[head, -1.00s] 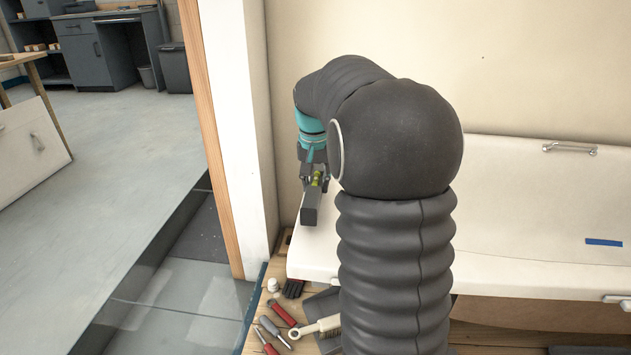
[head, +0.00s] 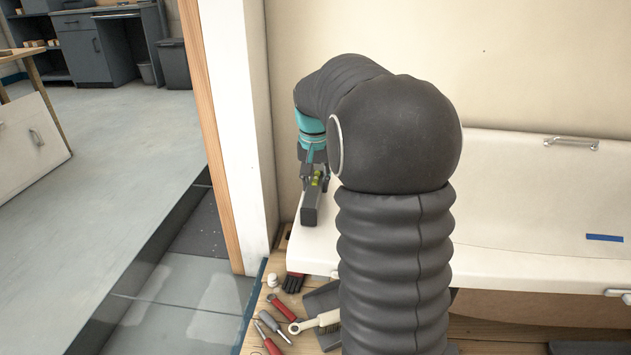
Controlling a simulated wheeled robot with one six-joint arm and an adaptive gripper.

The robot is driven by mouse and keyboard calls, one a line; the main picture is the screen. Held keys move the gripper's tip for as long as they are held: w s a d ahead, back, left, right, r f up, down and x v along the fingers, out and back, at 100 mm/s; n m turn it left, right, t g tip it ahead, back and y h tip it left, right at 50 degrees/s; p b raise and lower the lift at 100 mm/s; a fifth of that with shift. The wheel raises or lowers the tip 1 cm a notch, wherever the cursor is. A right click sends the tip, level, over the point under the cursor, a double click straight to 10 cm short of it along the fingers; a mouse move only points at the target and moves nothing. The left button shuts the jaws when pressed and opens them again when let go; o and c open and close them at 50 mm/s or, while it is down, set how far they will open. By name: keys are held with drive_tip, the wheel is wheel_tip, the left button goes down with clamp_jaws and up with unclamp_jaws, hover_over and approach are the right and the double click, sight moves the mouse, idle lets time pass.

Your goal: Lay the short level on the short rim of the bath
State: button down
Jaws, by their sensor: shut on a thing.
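The short level (head: 310,209) is a dark grey bar with a yellow-green vial, seen nearly end-on in the head view. My gripper (head: 319,180) is shut on it from above. The level is over the left, short rim of the white bath (head: 318,250), lying along that rim. Its near end looks very close to the rim surface; I cannot tell whether it touches.
A white post (head: 238,140) stands left of the rim. A grab handle (head: 571,142) is on the bath's far side.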

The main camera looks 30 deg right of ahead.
sight(315, 181)
drive_tip(key=c, duration=0.7)
unclamp_jaws()
drive_tip(key=shift+f, duration=0.1)
wheel_tip(315, 181, up, 12)
drive_tip(key=s, duration=0.1)
drive_tip(key=shift+s+a, duration=0.15)
drive_tip(key=shift+a, duration=0.25)
